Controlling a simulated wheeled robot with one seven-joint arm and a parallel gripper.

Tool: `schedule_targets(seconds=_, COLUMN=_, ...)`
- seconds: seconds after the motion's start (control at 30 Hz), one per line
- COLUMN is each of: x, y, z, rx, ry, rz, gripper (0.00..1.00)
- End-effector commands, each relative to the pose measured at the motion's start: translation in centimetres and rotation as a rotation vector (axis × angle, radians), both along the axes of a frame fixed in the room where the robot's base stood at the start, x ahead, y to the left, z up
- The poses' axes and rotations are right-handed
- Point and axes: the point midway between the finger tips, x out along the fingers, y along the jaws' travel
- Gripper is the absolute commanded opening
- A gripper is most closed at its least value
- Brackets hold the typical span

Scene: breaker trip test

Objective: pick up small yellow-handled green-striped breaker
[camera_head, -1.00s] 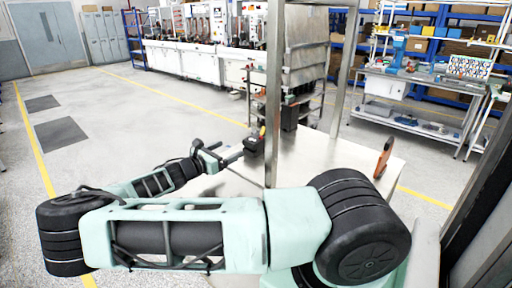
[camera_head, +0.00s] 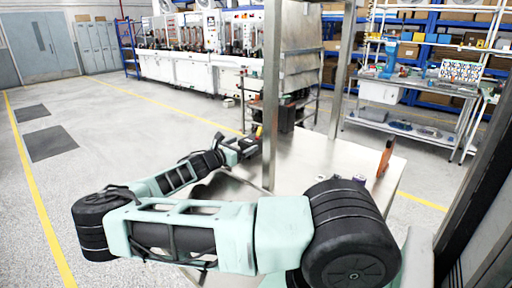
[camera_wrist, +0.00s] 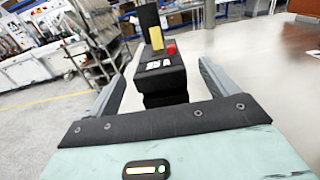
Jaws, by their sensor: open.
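The small breaker (camera_wrist: 160,72) is a black block with a yellow handle (camera_wrist: 156,38) and a red button beside it. In the wrist view it stands between the two open fingers of my gripper (camera_wrist: 161,82), with a gap visible on each side. Any green stripe cannot be made out. In the head view my gripper (camera_head: 248,146) is at the table's far left edge, and the breaker is mostly hidden behind it, with only a bit of yellow (camera_head: 259,131) showing.
Small items (camera_head: 340,178) lie behind my arm. A black box (camera_head: 286,117) is just beyond the table.

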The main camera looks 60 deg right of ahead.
Motion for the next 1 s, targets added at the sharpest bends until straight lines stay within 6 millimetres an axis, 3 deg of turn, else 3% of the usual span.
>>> schedule_targets(seconds=0.23, x=-0.2, y=-1.8, z=-0.1, rx=0.000, ry=-0.002, rz=-0.002, gripper=0.85)
schedule_targets(seconds=0.5, x=-0.5, y=-5.6, z=-0.2, rx=0.000, ry=-0.001, rz=-0.002, gripper=0.85)
schedule_targets(seconds=0.83, x=-0.5, y=-6.2, z=-0.1, rx=0.001, ry=-0.001, rz=0.001, gripper=0.85)
schedule_targets(seconds=1.0, x=-0.5, y=-6.2, z=-0.1, rx=0.001, ry=-0.001, rz=0.001, gripper=0.38)
